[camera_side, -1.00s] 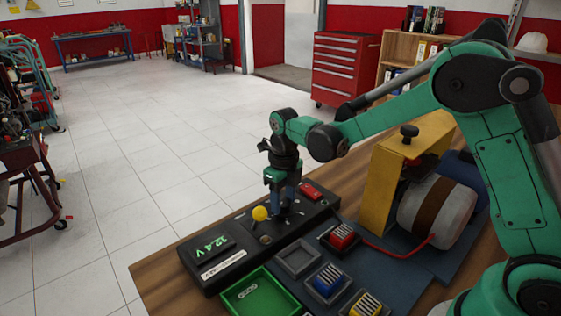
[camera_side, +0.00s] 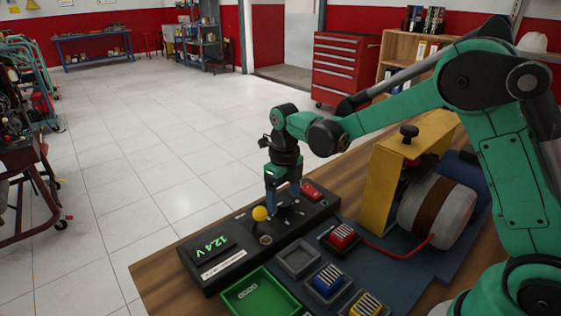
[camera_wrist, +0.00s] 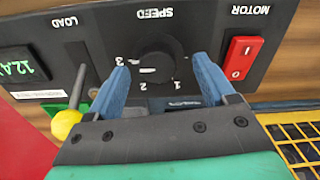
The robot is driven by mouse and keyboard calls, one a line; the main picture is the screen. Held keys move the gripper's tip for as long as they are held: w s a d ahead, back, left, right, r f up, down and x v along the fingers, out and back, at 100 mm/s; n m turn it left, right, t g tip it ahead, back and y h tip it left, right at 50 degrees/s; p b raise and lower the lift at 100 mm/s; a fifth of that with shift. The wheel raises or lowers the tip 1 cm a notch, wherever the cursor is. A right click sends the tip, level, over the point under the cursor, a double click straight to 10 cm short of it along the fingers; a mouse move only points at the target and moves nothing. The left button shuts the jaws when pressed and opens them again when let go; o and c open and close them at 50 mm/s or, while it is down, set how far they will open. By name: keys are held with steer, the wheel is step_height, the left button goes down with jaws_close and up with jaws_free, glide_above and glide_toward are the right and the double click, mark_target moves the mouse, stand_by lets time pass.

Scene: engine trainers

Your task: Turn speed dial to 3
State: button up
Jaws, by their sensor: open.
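The black speed dial (camera_wrist: 152,64) sits on the dark control panel under the word SPEED in the wrist view, with 1, 2 and 3 printed around it. A small white mark on the dial's lower edge lies near the 2, but its exact setting is hard to read. My gripper (camera_wrist: 162,65) is open, with one blue finger on each side of the dial and gaps showing between. In the side view my gripper (camera_side: 282,208) points down over the panel (camera_side: 231,262), and its fingers hide the dial.
The yellow-tipped load lever (camera_wrist: 65,124) stands close beside the left finger. A red motor switch (camera_wrist: 240,59) is to the right. A 12.4 V display (camera_side: 208,243) is at the panel's left end. A green tray (camera_side: 262,293) and colored blocks (camera_side: 329,281) lie in front.

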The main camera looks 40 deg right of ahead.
mark_target(284, 201)
step_height(284, 201, up, 5)
steer(key=shift+f, duration=0.1)
stand_by(0.3)
steer(key=shift+s+r+n, duration=0.3)
steer(key=shift+r+n, duration=0.1)
steer(key=shift+n, duration=0.4)
steer(key=s+r+n+t, duration=0.1)
steer(key=s+n+t, duration=0.2)
steer(key=n, duration=1.3)
steer(key=s+r+n+t, duration=0.2)
steer(key=s+n+t, duration=0.2)
steer(key=s+n, duration=0.5)
steer(key=n, duration=0.8)
steer(key=shift+r, duration=0.25)
